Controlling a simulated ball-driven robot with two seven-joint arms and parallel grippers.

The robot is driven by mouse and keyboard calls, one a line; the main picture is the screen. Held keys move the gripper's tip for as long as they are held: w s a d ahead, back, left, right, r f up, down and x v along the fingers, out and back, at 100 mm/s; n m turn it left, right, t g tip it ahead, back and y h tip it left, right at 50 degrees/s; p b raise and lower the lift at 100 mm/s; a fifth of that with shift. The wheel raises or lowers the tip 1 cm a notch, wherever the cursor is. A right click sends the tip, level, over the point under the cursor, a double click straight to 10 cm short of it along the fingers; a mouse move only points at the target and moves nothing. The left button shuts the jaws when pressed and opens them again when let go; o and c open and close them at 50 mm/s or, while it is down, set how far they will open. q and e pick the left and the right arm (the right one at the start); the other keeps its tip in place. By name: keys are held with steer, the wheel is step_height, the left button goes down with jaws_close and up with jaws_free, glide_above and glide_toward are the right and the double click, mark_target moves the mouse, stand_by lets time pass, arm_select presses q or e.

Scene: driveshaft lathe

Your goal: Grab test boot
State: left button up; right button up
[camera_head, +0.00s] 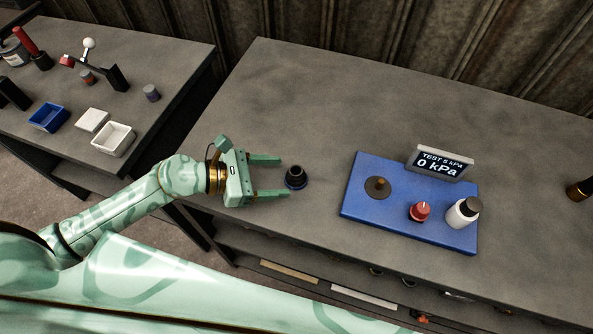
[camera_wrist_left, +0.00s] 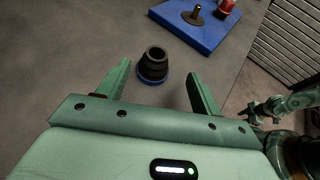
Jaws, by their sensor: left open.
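The test boot (camera_head: 296,176) is a small black ribbed piece with a blue base ring, standing upright on the grey bench. It also shows in the left wrist view (camera_wrist_left: 153,64), beyond and between the fingertips. My left gripper (camera_head: 284,176) comes in from the left, low over the bench. It is open and empty, with its two green fingers (camera_wrist_left: 158,82) pointing at the boot. The boot is just past the fingertips, nearer the lower finger in the head view. My right gripper is not clearly seen in the head view.
A blue test plate (camera_head: 365,209) lies right of the boot, with a dark disc and post (camera_head: 378,187), a red knob (camera_head: 419,211), a white bottle (camera_head: 461,214) and a display (camera_head: 439,164) reading 0 kPa. A second bench (camera_head: 178,75) with trays stands at left. The bench behind the boot is clear.

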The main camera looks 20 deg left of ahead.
mark_target(303, 173)
arm_select(q)
steer(key=x, duration=0.2)
steer(key=shift+w+d+f, duration=0.15)
steer(key=shift+d+f, duration=0.05)
steer(key=shift+d, duration=0.05)
steer(key=x, duration=0.5)
steer(key=shift+w+a+b, duration=0.2)
steer(key=shift+w+b, duration=0.1)
steer(key=shift+b, duration=0.05)
steer(key=c, duration=1.1)
